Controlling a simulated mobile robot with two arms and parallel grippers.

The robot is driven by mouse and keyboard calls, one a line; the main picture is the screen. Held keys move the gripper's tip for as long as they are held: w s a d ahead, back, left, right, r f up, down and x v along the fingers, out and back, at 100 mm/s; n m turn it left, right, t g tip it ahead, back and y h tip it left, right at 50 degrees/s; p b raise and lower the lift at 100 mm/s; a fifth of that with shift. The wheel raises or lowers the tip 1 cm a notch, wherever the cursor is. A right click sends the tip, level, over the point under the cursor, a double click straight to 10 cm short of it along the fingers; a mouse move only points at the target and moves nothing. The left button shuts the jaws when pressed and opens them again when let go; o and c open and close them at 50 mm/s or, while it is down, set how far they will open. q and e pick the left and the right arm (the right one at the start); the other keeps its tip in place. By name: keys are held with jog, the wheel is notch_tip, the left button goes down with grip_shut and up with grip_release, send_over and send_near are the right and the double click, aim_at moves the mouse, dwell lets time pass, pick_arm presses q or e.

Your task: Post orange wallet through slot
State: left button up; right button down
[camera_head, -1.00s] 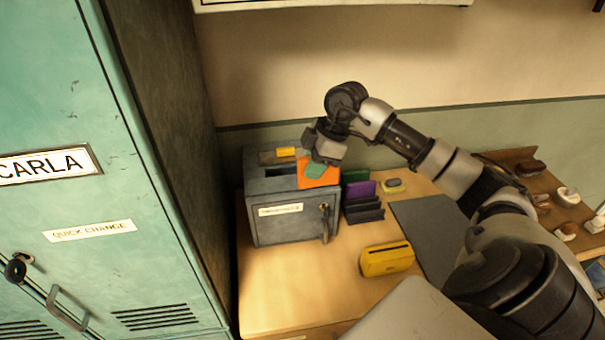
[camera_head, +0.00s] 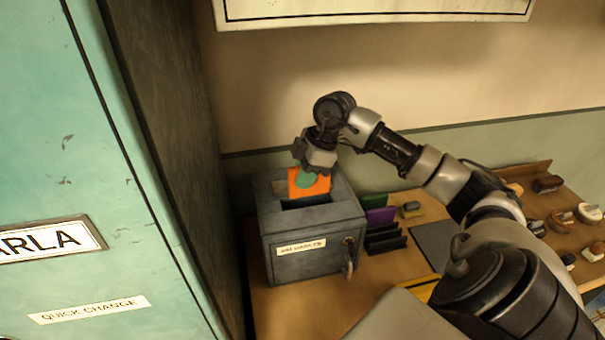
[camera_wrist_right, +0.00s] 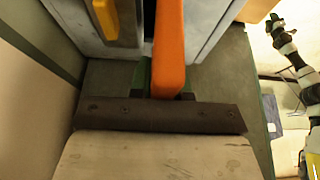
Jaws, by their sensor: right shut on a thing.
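The orange wallet (camera_head: 323,186) is held by my right gripper (camera_head: 305,178), which is shut on it, above the grey slot box. A green patch shows against its face. The wallet stands roughly upright over the dark slot (camera_head: 305,203) in the top of the box (camera_head: 290,228). I cannot tell whether its lower edge is inside the slot. In the right wrist view the wallet (camera_wrist_right: 168,45) appears edge-on, between grey box surfaces. An arm of mine at the right of that view ends in a small dark tip (camera_wrist_right: 274,22), too small to read.
Purple (camera_head: 380,216) and dark upright wallets stand right of the box. A dark grey mat (camera_head: 432,243) lies beyond them. A wooden tray (camera_head: 520,172) of several small items is at the right. The teal locker (camera_head: 110,200) rises close on the left.

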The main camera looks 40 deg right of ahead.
jog(key=shift+w+f+b, duration=0.1)
jog(key=shift+f+b, duration=0.2)
jog(key=shift+f, duration=0.4)
jog(key=shift+w+f, duration=0.2)
jog(key=shift+f, duration=0.1)
jog(key=shift+w+f+b, duration=0.1)
jog(key=shift+f+b, duration=0.2)
jog(key=shift+f, duration=0.1)
jog(key=shift+f+b, duration=0.35)
jog(key=shift+f, duration=0.45)
pick_arm(q)
jog(key=f, duration=0.1)
jog(key=w+f, duration=0.1)
jog(key=shift+w+f, duration=0.3)
jog(key=shift+f, duration=0.1)
pick_arm(e)
jog(key=shift+f, duration=0.3)
pick_arm(q)
jog(key=shift+s, duration=0.1)
